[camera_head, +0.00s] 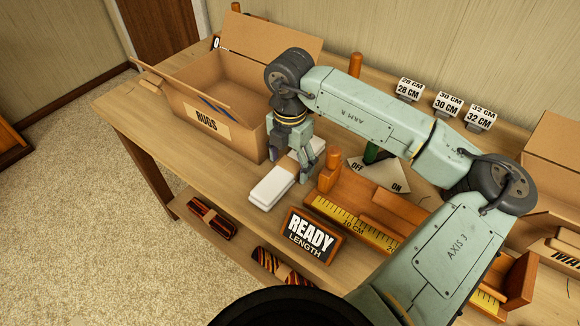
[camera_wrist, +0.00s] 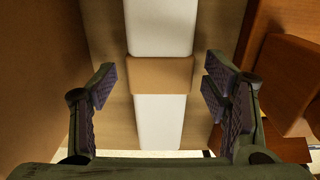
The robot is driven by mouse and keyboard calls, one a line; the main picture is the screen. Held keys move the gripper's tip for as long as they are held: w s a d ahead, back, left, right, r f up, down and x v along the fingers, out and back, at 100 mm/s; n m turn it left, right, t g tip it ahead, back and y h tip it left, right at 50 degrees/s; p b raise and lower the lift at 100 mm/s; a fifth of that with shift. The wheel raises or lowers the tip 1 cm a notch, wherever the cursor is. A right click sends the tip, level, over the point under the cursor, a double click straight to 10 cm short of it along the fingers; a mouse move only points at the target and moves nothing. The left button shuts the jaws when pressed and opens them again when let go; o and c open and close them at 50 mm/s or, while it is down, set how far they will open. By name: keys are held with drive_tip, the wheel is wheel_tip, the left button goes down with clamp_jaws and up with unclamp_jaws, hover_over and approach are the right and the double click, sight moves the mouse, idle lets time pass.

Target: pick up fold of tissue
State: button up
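The fold of tissue (camera_head: 270,190) is a long white folded strip lying on the wooden table, between the cardboard box and the wooden measuring board. In the wrist view the fold of tissue (camera_wrist: 158,122) runs up the middle of the picture, with a tan band across it. My gripper (camera_head: 291,172) points down over the far part of the strip and hides some of it. In the wrist view my gripper (camera_wrist: 158,86) is open, with one finger on each side of the banded strip and a gap on both sides. Nothing is held.
An open cardboard box marked RUGS (camera_head: 206,122) stands close on the left. The measuring board (camera_head: 345,215) with its wooden post (camera_head: 329,170) is close on the right. A READY LENGTH sign (camera_head: 310,235) stands near the front edge. Rolled rugs (camera_head: 212,217) lie on a lower shelf.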

drive_tip(key=c, duration=1.1)
